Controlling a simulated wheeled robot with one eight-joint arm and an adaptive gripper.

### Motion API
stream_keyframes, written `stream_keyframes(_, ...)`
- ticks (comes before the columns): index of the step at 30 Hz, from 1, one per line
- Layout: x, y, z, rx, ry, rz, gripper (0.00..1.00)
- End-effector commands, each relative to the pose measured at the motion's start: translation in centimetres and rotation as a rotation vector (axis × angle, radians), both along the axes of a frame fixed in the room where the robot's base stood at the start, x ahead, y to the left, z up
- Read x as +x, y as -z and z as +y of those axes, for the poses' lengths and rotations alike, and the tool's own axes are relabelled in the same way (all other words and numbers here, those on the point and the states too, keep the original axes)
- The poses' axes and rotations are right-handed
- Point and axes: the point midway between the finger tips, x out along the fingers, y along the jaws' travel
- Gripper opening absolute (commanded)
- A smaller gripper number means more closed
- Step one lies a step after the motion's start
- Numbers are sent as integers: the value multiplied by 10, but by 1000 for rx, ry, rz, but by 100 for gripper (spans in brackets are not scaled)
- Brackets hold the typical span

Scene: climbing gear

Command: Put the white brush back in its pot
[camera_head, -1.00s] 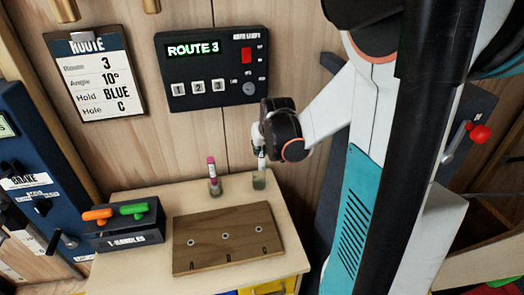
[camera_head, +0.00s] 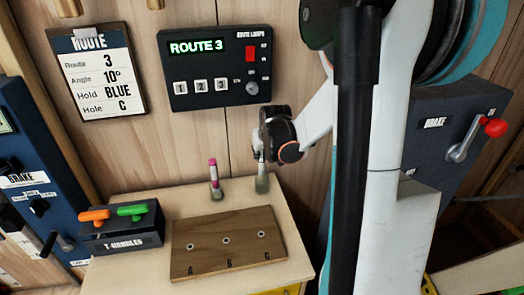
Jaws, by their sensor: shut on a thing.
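The white brush (camera_head: 261,167) is upright in my gripper (camera_head: 258,156), which is shut on its upper part. Its lower end is at the small glass pot (camera_head: 262,185) at the back right of the wooden table. The brush lines up with the pot's mouth, but I cannot tell how deep its tip sits. My gripper is small in this view, and the dark wrist and white arm partly hide it.
A pink-topped brush (camera_head: 213,172) stands in another pot (camera_head: 215,192) to the left. A wooden board (camera_head: 228,255) with holes A, B, C lies in front. The T-handles box (camera_head: 125,238) stands at left. A control panel (camera_head: 215,68) is on the wall behind.

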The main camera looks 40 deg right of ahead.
Motion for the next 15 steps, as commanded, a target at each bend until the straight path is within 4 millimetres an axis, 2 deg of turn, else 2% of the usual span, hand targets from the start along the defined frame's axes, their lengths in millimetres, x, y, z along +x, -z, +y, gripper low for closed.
stream_keyframes(1, 0, 8, 0, 0, 0, 0, 0)
stream_keyframes(6, 0, 23, 0, 0, 0, 0, 0)
stream_keyframes(15, 0, 44, 0, 0, 0, 0, 0)
